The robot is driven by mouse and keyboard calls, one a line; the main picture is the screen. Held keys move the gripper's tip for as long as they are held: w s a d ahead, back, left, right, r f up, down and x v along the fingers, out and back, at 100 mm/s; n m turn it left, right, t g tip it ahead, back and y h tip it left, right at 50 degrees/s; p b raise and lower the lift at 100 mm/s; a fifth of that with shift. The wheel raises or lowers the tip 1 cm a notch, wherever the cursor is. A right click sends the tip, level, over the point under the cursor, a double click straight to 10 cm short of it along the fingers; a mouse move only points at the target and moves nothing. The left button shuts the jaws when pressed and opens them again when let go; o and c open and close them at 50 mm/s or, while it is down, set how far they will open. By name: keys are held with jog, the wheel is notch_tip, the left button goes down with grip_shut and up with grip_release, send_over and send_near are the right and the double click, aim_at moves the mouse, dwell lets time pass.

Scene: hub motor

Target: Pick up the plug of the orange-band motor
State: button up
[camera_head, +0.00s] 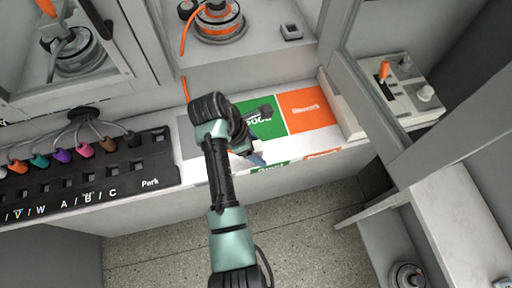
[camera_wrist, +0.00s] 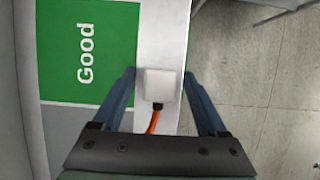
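The white, block-shaped plug (camera_wrist: 159,85) sits on the white strip beside the green "Good" panel, with an orange cable (camera_wrist: 154,120) running from it toward my gripper's base. My gripper (camera_wrist: 159,77) is open, with one blue finger on each side of the plug. A narrow gap shows on both sides, but height above the surface is hard to tell. In the head view my gripper (camera_head: 256,159) is low over the bench's front edge, and my arm mostly hides the plug. The orange-band motor (camera_head: 218,22) stands on the back shelf, its orange cable hanging down toward the bench.
The green (camera_head: 267,120) and orange (camera_head: 303,110) panels lie on the bench. A black connector board (camera_head: 85,172) with several coloured plugs is at left. A box with an orange knob (camera_head: 396,90) stands at right. Bare floor (camera_wrist: 255,80) drops away beyond the bench edge.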

grip_shut()
jog(key=shift+r, duration=0.1)
dwell(0.3)
